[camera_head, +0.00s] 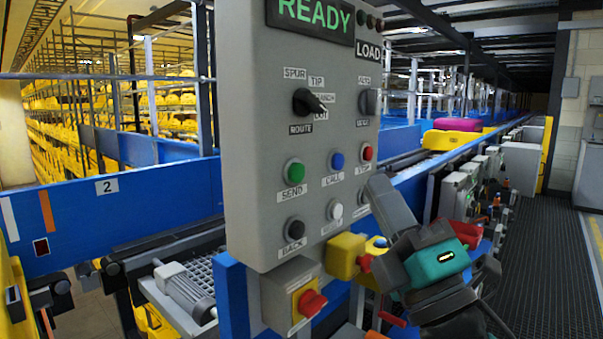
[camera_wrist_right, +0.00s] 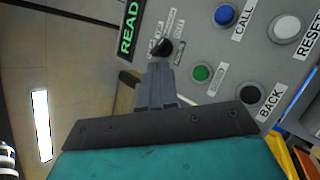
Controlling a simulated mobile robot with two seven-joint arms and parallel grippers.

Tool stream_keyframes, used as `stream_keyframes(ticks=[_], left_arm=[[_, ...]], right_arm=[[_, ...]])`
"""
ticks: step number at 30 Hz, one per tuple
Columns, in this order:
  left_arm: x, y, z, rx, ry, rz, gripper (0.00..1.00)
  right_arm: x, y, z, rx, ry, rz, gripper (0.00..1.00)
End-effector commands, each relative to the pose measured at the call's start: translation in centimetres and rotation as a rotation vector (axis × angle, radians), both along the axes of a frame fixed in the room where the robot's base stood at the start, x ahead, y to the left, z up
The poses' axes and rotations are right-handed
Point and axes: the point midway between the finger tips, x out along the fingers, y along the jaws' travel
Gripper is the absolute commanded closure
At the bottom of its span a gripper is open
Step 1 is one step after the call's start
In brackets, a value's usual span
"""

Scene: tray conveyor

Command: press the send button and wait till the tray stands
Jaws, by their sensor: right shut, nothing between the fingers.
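The green SEND button (camera_head: 295,171) is on the grey control panel (camera_head: 245,150), below the black route knob (camera_head: 308,102). The panel display reads READY. My right gripper (camera_head: 378,190) is shut and empty, in front of the panel's lower right edge. In the right wrist view its fingertips (camera_wrist_right: 157,66) show just below the route knob (camera_wrist_right: 162,47), and the SEND button (camera_wrist_right: 201,73) is right of them, uncovered. I see no contact with a button. A yellow tray-like thing (camera_head: 446,141) with a magenta load (camera_head: 458,124) is on the far conveyor. My left gripper is out of view.
Blue CALL (camera_head: 337,160), red (camera_head: 367,152), white (camera_head: 335,210) and black BACK (camera_head: 294,229) buttons are close to SEND. A red switch (camera_head: 311,303) and a yellow box (camera_head: 345,255) stick out below the panel. A dark walkway (camera_head: 540,220) is clear at right.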

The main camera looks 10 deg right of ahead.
Motion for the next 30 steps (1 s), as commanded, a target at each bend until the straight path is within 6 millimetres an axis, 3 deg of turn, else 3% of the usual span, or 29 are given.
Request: stream_keyframes(ticks=[11,30], left_arm=[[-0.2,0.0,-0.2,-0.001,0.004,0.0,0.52],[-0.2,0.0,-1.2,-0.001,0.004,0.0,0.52]], right_arm=[[0.6,0.4,0.0,0.005,0.002,0.002,1.0],[6.6,5.0,-0.1,0.005,0.004,0.002,1.0]])
